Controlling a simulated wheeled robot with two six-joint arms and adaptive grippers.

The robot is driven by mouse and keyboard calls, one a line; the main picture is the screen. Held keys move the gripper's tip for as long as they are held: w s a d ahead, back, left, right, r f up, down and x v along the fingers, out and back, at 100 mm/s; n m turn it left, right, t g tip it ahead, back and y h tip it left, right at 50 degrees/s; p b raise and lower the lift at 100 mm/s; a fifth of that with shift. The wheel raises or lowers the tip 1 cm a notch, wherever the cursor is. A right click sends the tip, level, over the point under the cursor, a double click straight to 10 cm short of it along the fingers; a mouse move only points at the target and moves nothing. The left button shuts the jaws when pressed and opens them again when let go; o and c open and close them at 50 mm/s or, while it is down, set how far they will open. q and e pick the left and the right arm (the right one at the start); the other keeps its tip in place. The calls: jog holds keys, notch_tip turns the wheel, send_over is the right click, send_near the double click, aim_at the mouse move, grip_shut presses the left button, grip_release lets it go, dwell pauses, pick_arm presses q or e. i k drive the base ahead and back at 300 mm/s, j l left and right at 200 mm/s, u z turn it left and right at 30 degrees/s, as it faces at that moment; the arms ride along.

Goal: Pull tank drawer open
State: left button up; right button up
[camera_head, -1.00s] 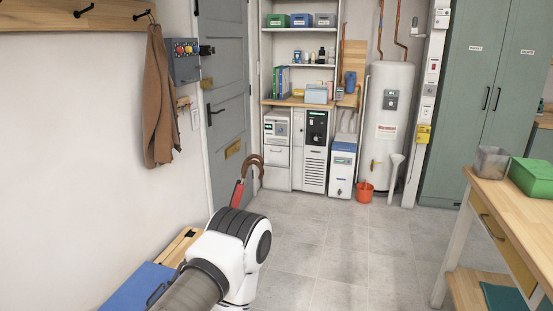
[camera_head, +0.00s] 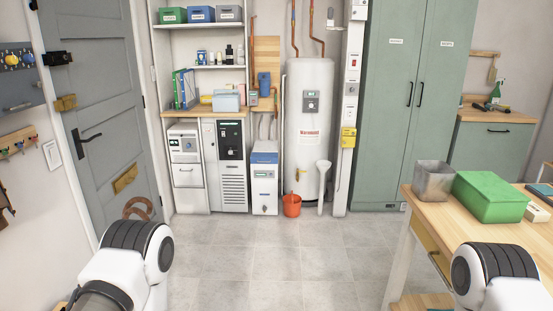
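A white cabinet (camera_head: 188,143) with a small control panel stands against the back wall, left of centre. Its lower front has a drawer (camera_head: 188,175) with a dark handle, and it looks shut. Beside it is a white unit (camera_head: 233,165) with a black panel and vent slots. A white box with a blue top (camera_head: 264,183) stands to the right, next to the white water tank (camera_head: 308,130). I cannot tell which of these is the tank drawer. Only my arm links show at the lower left and lower right; both grippers are out of view.
An orange bucket (camera_head: 292,205) stands on the floor before the tank. A wooden table (camera_head: 440,222) with a green box (camera_head: 490,196) and a grey bin (camera_head: 434,181) stands at the right. A grey door (camera_head: 100,110) is at the left. The middle floor (camera_head: 270,255) is clear.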

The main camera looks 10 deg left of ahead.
aim_at(183, 174)
jog(key=i+j+u, duration=0.15)
jog(key=i, duration=0.95)
jog(key=i+u, duration=0.1)
jog(key=i, duration=1.05)
jog(key=i+l+u, duration=0.15)
jog(key=i, duration=0.95)
jog(key=i+j+z, duration=0.35)
jog(key=i+j, duration=0.95)
jog(key=j, duration=0.45)
jog(key=i+j+u, duration=0.15)
jog(key=j, duration=0.8)
